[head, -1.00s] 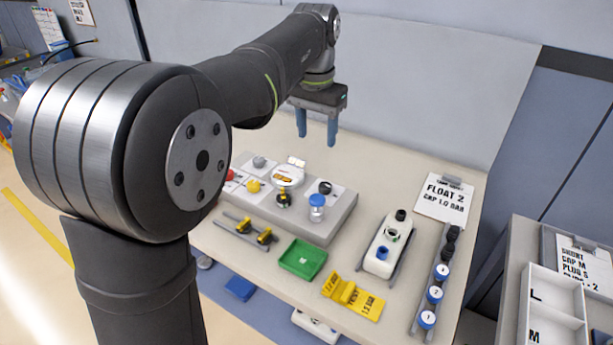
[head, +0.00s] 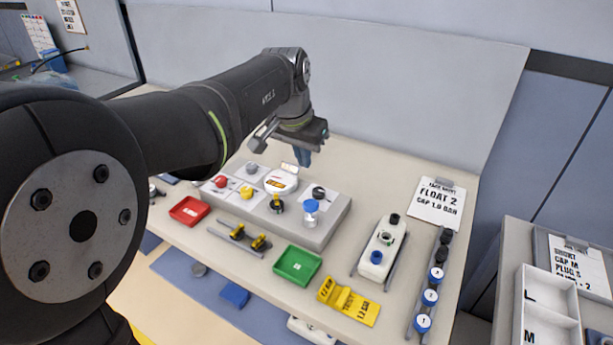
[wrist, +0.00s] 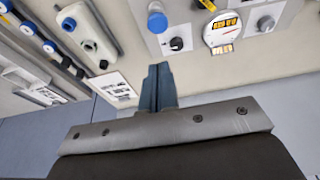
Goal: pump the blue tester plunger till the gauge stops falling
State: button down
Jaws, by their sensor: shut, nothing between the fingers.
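The blue tester plunger (head: 311,206) is a blue cap on a clear body, standing upright at the front right of the grey block. It also shows at the top of the wrist view (wrist: 157,22). The gauge (head: 281,183) is a round white dial with an orange display, behind and left of the plunger; its reading is too blurred to tell. In the wrist view the gauge (wrist: 222,28) is right of the plunger. My gripper (head: 303,158) is shut and empty, above and behind the block, apart from the plunger. Its fingertips (wrist: 158,68) meet in the wrist view.
The grey block (head: 330,222) also carries black, yellow and red knobs. A white bottle (head: 381,252) and a rack of caps (head: 430,297) stand right.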

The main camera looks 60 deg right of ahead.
aim_at(309, 205)
jog(key=x, duration=0.8)
jog(key=a+x, duration=0.1)
jog(key=x, duration=0.3)
jog(key=shift+f, duration=0.65)
jog(key=shift+f, duration=1.45)
notch_tip(309, 205, up, 5)
jog(key=shift+f, duration=0.15)
jog(key=v, duration=0.9)
jog(key=shift+r, duration=0.3)
